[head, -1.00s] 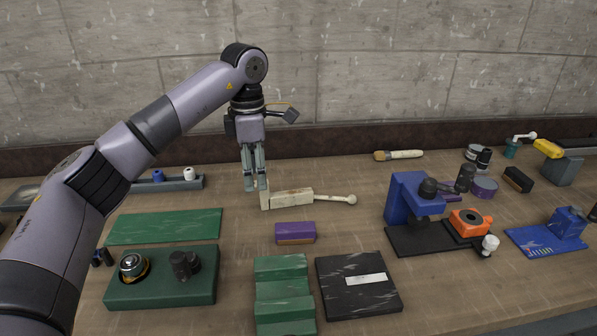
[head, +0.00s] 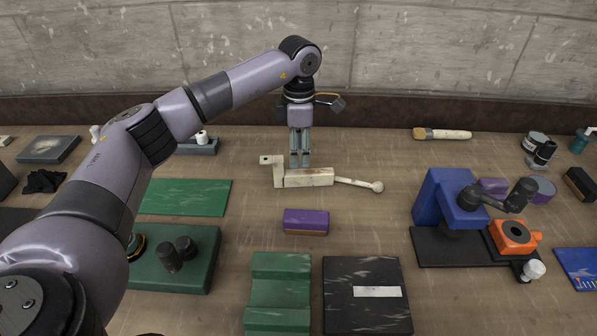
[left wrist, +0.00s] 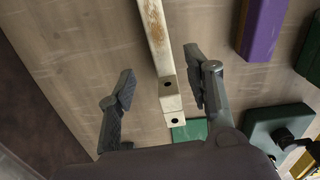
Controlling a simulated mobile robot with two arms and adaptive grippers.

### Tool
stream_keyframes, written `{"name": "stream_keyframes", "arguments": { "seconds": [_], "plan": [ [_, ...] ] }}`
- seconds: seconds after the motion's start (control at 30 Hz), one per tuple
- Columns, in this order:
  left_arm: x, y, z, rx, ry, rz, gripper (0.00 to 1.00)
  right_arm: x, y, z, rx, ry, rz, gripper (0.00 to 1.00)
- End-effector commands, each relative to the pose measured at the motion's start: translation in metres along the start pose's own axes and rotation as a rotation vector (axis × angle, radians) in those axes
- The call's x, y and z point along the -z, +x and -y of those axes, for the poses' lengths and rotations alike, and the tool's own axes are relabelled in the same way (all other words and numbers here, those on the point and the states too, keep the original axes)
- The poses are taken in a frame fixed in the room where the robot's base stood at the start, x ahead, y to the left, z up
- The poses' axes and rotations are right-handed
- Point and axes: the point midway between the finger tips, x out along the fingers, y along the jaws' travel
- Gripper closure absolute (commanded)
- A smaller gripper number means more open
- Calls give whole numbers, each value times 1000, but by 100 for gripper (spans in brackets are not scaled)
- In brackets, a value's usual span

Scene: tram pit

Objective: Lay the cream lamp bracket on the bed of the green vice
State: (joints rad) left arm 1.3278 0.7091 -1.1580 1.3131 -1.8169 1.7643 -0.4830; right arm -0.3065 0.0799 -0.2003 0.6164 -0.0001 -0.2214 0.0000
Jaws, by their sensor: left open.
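The cream lamp bracket (head: 308,178) lies on the bench, a worn bar with an upright block at its left end. My left gripper (head: 300,164) points down at the bar, its fingertips near the bar's far edge in the head view. In the left wrist view the gripper (left wrist: 158,65) is open, with the bracket (left wrist: 157,40) showing between its spread fingers. Whether the fingers touch it I cannot tell. The green stepped block (head: 280,266), which looks like the vice, stands at the front, with a lower bed between raised ends. My right gripper is out of view.
A purple block (head: 306,221) lies between bracket and vice. A black plate (head: 366,316) is right of the vice. A green base with black knobs (head: 150,278) and a flat green plate (head: 186,197) are left. A blue machine (head: 438,200) stands right. Bench behind the brush (head: 445,134) is clear.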

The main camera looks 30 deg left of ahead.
Motion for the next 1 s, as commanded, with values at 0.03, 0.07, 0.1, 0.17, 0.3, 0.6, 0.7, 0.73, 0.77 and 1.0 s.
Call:
{"name": "stream_keyframes", "arguments": {
  "seconds": [0.03,0.07,0.1,0.17,0.3,0.6,0.7,0.73,0.77,1.0],
  "plan": [
    [0,7,0,2,0,-1,53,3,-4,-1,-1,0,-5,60],
    [0,11,0,2,0,-1,53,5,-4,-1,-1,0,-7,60],
    [0,15,0,1,-1,0,53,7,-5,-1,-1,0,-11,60],
    [0,20,0,1,-1,1,53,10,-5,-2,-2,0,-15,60],
    [1,28,0,1,-1,0,53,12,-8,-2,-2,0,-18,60],
    [2,69,3,1,-1,0,53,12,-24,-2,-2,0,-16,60],
    [2,75,2,0,0,1,53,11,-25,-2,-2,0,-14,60],
    [2,76,2,0,0,1,53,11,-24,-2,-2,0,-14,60],
    [2,76,2,0,0,1,53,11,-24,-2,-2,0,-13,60],
    [2,76,2,-1,0,1,59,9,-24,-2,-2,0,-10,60]
  ]
}}
